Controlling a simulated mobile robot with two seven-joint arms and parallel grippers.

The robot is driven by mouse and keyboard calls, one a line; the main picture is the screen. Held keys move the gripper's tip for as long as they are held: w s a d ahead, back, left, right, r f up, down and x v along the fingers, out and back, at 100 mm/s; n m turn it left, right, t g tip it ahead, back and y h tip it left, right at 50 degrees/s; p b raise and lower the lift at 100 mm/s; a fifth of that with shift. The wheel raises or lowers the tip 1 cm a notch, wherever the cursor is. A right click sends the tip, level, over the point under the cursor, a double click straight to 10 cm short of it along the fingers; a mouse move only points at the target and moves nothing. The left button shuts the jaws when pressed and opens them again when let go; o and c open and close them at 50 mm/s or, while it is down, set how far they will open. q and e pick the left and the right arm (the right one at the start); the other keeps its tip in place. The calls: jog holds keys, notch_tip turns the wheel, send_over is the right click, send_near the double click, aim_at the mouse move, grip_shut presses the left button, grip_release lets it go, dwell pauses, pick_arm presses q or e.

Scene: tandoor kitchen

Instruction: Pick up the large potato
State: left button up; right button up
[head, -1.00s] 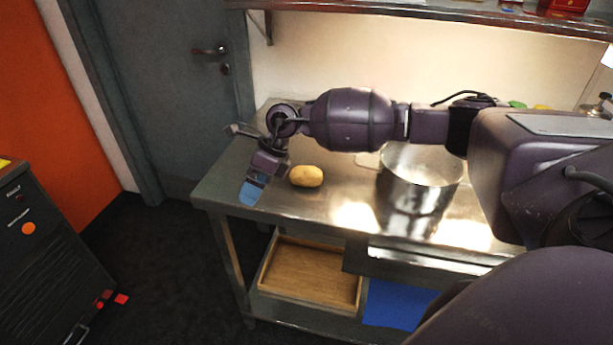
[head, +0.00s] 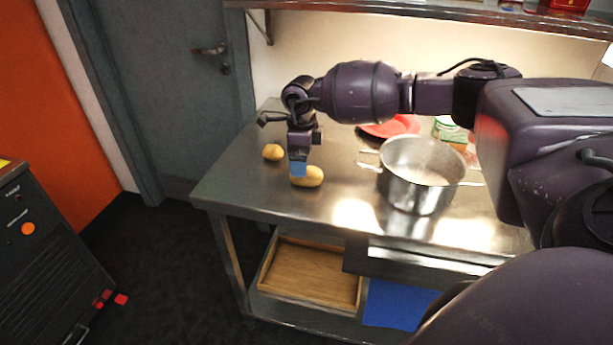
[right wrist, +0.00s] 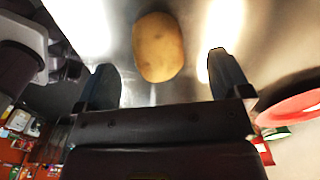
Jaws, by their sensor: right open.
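The large potato (head: 309,177) lies on the steel table near its front edge, left of the pot. A smaller potato (head: 273,152) lies farther back and to the left. My right gripper (head: 299,169) hangs fingers-down at the large potato and covers part of it in the head view. In the right wrist view the gripper (right wrist: 162,85) is open, and the large potato (right wrist: 158,47) shows beyond and between the blue fingertips, with gaps on both sides. My left gripper is not in view.
A steel pot (head: 420,178) stands on the table (head: 240,190) to the right. A red plate (head: 392,126) and a green-and-white item (head: 447,128) are behind it. The table's left end is clear. A wooden tray (head: 312,272) sits on the lower shelf.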

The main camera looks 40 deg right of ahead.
jog(key=f, duration=0.4)
jog(key=shift+s+a, duration=0.15)
jog(key=shift+a, duration=0.05)
jog(key=shift+f, duration=0.5)
jog(key=c, duration=1)
jog(key=shift+c, duration=0.2)
jog(key=shift+r, duration=0.1)
